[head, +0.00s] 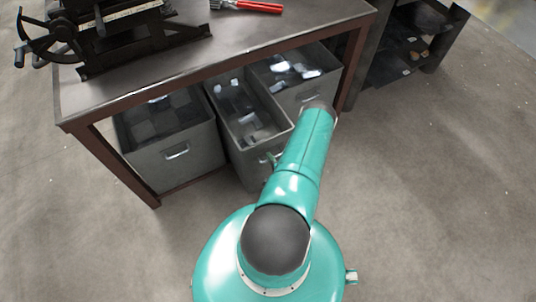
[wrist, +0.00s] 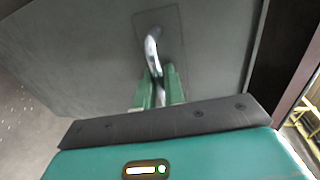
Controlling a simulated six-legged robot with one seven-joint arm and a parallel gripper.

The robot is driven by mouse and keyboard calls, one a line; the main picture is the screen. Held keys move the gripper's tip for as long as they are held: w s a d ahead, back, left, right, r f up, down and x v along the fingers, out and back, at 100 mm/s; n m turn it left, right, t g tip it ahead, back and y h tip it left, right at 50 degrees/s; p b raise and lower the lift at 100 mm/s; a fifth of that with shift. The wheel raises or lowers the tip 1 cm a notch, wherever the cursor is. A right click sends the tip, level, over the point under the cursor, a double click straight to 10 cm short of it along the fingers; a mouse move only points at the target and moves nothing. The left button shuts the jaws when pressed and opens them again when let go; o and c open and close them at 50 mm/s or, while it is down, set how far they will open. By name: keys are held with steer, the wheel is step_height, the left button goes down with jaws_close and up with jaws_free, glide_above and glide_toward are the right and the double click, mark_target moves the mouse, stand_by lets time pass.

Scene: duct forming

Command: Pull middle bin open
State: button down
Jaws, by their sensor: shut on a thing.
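The middle bin (head: 243,152) is a grey open-topped box under the table. Its front stands farther out than the fronts of the left bin (head: 178,158) and the right bin (head: 300,91). In the wrist view, the middle bin's grey front (wrist: 90,60) fills much of the picture, with a shiny metal handle (wrist: 152,48). My gripper (wrist: 159,84) has its green fingers shut on this handle, one on each side. In the head view, my arm hides part of the bin's front and its handle, and only a little of my gripper (head: 274,160) shows.
The table (head: 250,40) has brown legs and carries a black machine (head: 100,35) and a red-handled tool (head: 255,6). A dark shelf (head: 405,50) stands at the right. The floor in front of the table is clear.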

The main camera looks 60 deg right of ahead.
steer(key=shift+f+v, duration=0.25)
steer(key=shift+v, duration=0.85)
steer(key=shift+f+v, duration=0.2)
steer(key=shift+v, duration=0.9)
steer(key=shift+s, duration=0.1)
steer(key=c, duration=1.6)
jaws_free()
steer(key=shift+c, duration=0.2)
steer(key=shift+a, duration=0.1)
steer(key=v, duration=1.4)
